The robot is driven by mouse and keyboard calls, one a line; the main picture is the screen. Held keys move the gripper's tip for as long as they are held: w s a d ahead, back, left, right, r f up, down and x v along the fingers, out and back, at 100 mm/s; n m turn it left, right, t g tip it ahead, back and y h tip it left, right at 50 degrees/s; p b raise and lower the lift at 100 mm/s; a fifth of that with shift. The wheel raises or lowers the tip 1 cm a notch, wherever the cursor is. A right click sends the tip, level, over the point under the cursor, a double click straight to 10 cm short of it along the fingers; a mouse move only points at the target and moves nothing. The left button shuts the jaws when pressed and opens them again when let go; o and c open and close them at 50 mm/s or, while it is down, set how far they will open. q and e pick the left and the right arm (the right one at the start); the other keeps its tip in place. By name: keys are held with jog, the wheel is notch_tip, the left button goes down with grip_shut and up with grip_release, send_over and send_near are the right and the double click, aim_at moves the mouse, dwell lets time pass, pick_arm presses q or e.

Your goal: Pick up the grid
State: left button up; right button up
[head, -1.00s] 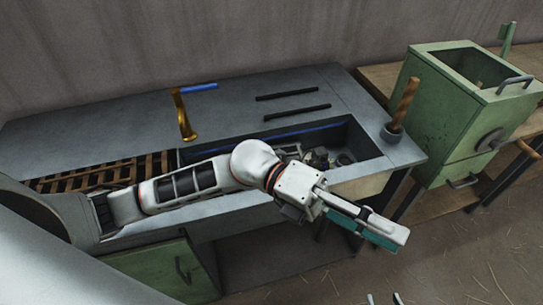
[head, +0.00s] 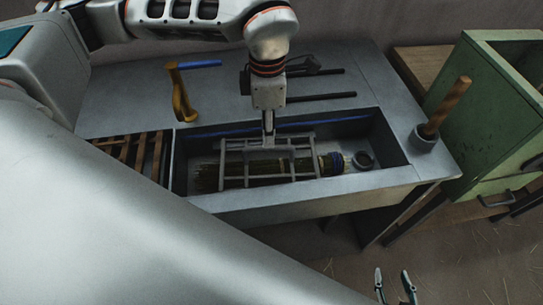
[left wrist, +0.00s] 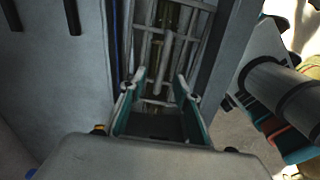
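The grid (head: 292,161) is a grey metal frame of crossing bars. It lies in the sunken basin (head: 390,150) over a bundle of bristles (head: 207,178) with a blue-bound end. My left gripper (head: 268,141) points down at the grid's back middle; its fingers are seen edge-on there. In the left wrist view its teal-lined fingers (left wrist: 161,86) stand apart, with grid bars (left wrist: 167,50) beyond and between them. Whether they touch the grid is unclear. My right gripper (head: 396,286) is open and empty at the bottom edge, away from the bench.
A wooden slatted rack (head: 135,150) is left of the basin. A gold-coloured tool (head: 180,95) and dark bars (head: 318,97) lie behind it.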

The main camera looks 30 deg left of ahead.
pick_arm(q)
send_over(269, 155)
jog(key=s, duration=0.2)
jog(key=f, duration=0.4)
jog(key=d+f, duration=0.1)
jog(key=f, duration=0.1)
jog(key=shift+w+f, duration=0.15)
jog(key=shift+f, duration=0.2)
grip_shut()
